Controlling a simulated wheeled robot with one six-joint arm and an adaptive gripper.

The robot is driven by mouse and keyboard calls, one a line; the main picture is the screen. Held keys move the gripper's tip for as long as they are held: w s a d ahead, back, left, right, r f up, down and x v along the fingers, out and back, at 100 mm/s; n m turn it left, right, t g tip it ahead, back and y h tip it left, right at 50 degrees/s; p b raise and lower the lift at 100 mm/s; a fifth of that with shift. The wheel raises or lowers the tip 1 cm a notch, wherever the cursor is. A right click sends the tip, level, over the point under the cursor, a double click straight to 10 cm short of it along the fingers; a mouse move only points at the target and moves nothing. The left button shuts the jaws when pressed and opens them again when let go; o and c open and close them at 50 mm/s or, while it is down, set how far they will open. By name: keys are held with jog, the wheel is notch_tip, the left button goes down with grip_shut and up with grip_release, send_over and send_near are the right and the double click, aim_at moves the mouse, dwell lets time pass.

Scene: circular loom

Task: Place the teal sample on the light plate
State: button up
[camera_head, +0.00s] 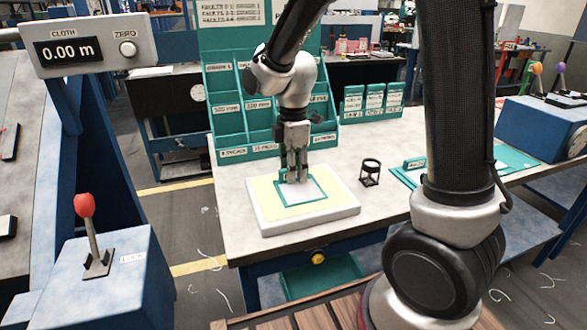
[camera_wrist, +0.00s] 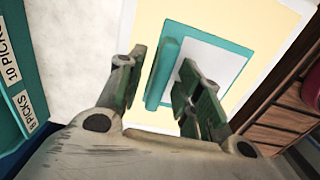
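The teal sample (camera_head: 314,201) is a flat teal frame around a pale sheet, with a raised teal grip bar along one edge. It lies flat on the light plate (camera_head: 335,212), a thick white slab with a glowing cream top, and is inside its edges. My gripper (camera_head: 294,173) points down over the sample's far-left part. In the wrist view my gripper (camera_wrist: 163,68) is open, its two green-grey fingers on either side of the grip bar (camera_wrist: 163,74), with a gap showing on the left. The sample's white middle (camera_wrist: 205,65) is partly hidden by the right finger.
A teal pigeonhole rack (camera_head: 235,120) stands behind the plate. A small black magnifier stand (camera_head: 370,172) and a teal tray (camera_head: 405,177) are on the bench (camera_head: 230,220) to the right. A control box with a red-knobbed lever (camera_head: 85,206) is at left.

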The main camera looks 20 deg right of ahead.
notch_tip(320, 180, up, 12)
jog(key=s+d+r+m+t, duration=0.3)
jog(key=s+d+m+t, duration=0.1)
jog(key=s+d+m, duration=1.1)
jog(key=s+m, duration=0.3)
jog(key=s, duration=0.1)
